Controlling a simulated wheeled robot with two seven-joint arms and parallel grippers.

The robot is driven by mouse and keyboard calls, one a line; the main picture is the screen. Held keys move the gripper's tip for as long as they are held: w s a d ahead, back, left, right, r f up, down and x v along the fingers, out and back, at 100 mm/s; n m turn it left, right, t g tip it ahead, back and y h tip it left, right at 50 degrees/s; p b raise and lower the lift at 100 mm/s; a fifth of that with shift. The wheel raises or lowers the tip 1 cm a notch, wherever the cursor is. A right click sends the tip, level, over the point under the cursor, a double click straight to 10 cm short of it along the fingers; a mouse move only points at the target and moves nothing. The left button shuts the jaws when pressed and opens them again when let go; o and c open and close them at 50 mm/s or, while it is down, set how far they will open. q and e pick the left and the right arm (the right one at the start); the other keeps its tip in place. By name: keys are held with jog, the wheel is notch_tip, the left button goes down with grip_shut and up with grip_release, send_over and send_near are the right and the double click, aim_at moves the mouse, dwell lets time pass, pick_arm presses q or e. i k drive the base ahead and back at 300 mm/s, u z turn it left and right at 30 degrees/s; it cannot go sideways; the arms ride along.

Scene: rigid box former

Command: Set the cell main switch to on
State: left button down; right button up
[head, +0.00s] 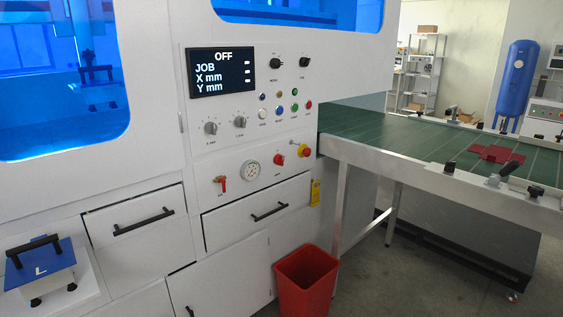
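The white machine's control panel (190,130) faces me, and its display (221,72) reads OFF, JOB, X mm and Y mm. Low on the panel is a red knob (280,159), with a red button on a yellow base (303,150) to its right. Two black rotary switches (275,63) (304,62) sit at the top, and two grey knobs (211,128) (240,122) sit below the display. The labels are too small to read, so I cannot tell surely which is the main switch. Neither of my grippers is in view.
Small coloured buttons (280,109), a gauge (251,171) and a red-handled valve (221,182) share the panel. Drawers with black handles (270,212) lie below. A red bin (305,283) stands in front. A green conveyor (400,140) extends right. A blue plate marked L (60,268) sits lower left.

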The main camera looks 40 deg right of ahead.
aim_at(279, 160)
jog(key=u, duration=0.25)
jog(key=k, duration=0.35)
jog(key=z, duration=1.75)
jog(key=i, duration=1)
jog(key=u, duration=0.45)
